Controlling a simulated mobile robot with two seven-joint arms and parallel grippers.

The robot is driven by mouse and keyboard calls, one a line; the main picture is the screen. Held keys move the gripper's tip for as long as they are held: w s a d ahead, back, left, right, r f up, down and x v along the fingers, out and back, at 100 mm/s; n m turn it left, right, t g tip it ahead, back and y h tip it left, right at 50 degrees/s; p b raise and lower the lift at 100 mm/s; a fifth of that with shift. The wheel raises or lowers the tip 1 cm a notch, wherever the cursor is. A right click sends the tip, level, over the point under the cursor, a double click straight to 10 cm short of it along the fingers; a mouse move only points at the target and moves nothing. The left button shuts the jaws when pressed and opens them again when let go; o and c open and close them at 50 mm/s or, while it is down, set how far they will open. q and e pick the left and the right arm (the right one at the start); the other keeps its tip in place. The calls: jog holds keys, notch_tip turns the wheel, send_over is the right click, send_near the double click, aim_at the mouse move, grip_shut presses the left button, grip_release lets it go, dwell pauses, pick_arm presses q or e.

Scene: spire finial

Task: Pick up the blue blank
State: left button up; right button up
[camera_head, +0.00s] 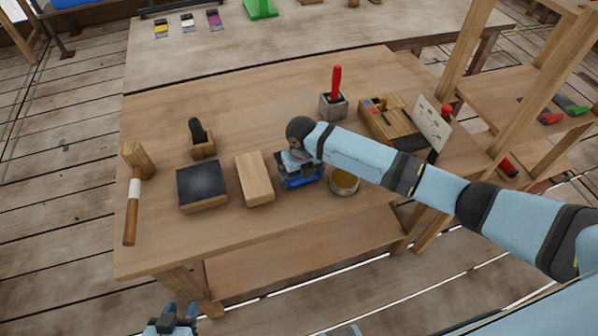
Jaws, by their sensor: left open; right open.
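The blue blank (303,184) sits on the wooden workbench (190,107), right of a pale wooden block (254,179). My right gripper (298,167) reaches down over the blank from above. The wrist and arm cover most of the blank, so I cannot tell whether the fingers touch it. The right gripper is open. My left gripper (179,314) is open and empty in front of the bench, low in the view, well away from the blank.
A tin (344,184) stands close right of the blank. A dark-topped block (201,183), a mallet (133,185) and a holder with a black tool (201,146) are to the left. A red-handled tool in a grey block (334,106) and a wooden organiser (386,118) stand behind.

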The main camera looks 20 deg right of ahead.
jog(key=shift+c, duration=0.2)
jog(key=c, duration=0.8)
jog(key=shift+o, duration=0.2)
